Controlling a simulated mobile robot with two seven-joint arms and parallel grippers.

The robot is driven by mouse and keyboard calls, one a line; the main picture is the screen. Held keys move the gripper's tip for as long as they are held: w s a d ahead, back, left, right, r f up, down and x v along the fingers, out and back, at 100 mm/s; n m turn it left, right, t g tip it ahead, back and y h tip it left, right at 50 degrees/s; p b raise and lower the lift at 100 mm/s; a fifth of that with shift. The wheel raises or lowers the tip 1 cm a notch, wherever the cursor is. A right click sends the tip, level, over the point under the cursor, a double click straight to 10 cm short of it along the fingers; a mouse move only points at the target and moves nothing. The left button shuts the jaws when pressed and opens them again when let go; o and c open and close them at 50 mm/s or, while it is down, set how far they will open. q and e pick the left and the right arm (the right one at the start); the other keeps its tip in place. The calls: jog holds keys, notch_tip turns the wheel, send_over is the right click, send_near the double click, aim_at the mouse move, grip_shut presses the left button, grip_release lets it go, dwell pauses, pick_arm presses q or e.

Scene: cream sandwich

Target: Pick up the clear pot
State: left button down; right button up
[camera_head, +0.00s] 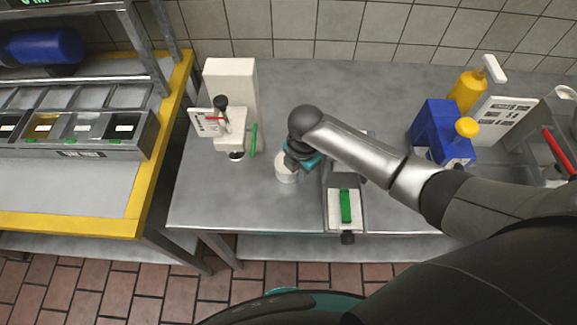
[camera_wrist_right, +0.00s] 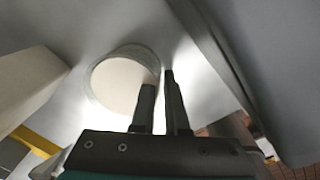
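The clear pot (camera_head: 287,174) is a small round cup with pale contents, on or just above the steel table, left of the green-topped device. My right gripper (camera_head: 299,161) is over its right rim. In the right wrist view, the pot (camera_wrist_right: 115,82) appears as a pale disc with a translucent rim. There the fingers of my right gripper (camera_wrist_right: 164,80) are close together, one overlapping the pot's inside and one just outside its edge. They look shut on the pot's wall, though the contact is partly hidden. My left gripper is not in view.
A cream dispenser (camera_head: 231,85) stands to the left. The device with a green bar (camera_head: 345,207) is close right of the pot. A blue box (camera_head: 437,130) and yellow bottle (camera_head: 467,92) stand farther right. Bare table (camera_head: 225,195) lies at front left.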

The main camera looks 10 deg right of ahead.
grip_shut()
jog(key=shift+w+r, duration=0.1)
dwell(1.1)
